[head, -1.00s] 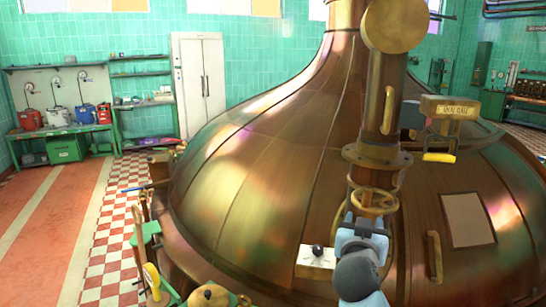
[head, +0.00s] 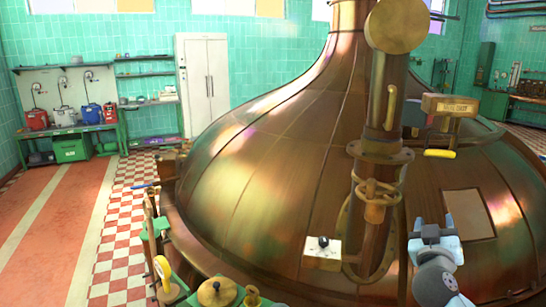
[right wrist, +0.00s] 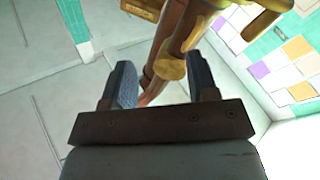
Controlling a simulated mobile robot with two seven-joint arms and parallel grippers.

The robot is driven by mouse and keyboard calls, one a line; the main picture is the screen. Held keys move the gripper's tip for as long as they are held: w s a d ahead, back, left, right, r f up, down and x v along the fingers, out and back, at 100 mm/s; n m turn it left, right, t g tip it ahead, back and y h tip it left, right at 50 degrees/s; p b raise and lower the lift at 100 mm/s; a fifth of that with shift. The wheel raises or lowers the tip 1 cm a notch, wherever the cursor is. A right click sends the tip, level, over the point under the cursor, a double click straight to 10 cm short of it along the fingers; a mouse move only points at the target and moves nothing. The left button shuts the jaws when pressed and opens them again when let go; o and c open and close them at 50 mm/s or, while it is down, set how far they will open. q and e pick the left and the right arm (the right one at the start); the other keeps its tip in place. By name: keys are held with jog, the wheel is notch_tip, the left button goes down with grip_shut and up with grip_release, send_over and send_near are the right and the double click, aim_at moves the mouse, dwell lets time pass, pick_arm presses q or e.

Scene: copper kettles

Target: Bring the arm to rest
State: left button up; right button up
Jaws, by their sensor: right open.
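My right gripper (head: 434,232) is at the lower right of the head view, in front of the copper kettle dome (head: 280,190). It is to the right of the vertical copper pipe (head: 385,110) and its brass valve wheel (head: 378,193), apart from the wheel in the picture. In the right wrist view its two fingers (right wrist: 160,90) stand apart with nothing gripped between them; the copper and brass pipe (right wrist: 172,50) shows beyond them. My left gripper is not in view.
A white box with a black knob (head: 322,250) sits left of the pipe. A yellow-handled lever (head: 440,153) and a sign box (head: 450,105) are at the upper right. Green-framed parts with a brass knob (head: 216,292) stand at the bottom. Checkered floor (head: 118,260) is open at left.

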jog(key=d+r+n, duration=0.2)
jog(key=d, duration=0.4)
jog(key=s+a+f+n+g+y, duration=0.1)
jog(key=s+a+f+n+y, duration=0.2)
jog(key=f, duration=0.8)
jog(key=s+f+n+g+y, duration=0.2)
jog(key=s+f+y, duration=0.15)
jog(key=f, duration=0.75)
jog(key=s+a+f+n+g+y, duration=0.1)
jog(key=s+a+f+g+y, duration=0.2)
jog(key=s+f, duration=0.8)
jog(key=s+a+f+g+y, duration=0.2)
jog(key=s+a+f, duration=0.1)
jog(key=s+f, duration=0.75)
jog(key=s+a+r+m+y, duration=0.15)
jog(key=a+m, duration=0.35)
jog(key=a, duration=0.9)
notch_tip(320, 180, up, 6)
jog(key=s+p, duration=0.1)
jog(key=p, duration=0.4)
jog(key=shift+d+t+h+p, duration=0.3)
jog(key=shift+d+t+p, duration=0.05)
jog(key=shift+d+t, duration=0.1)
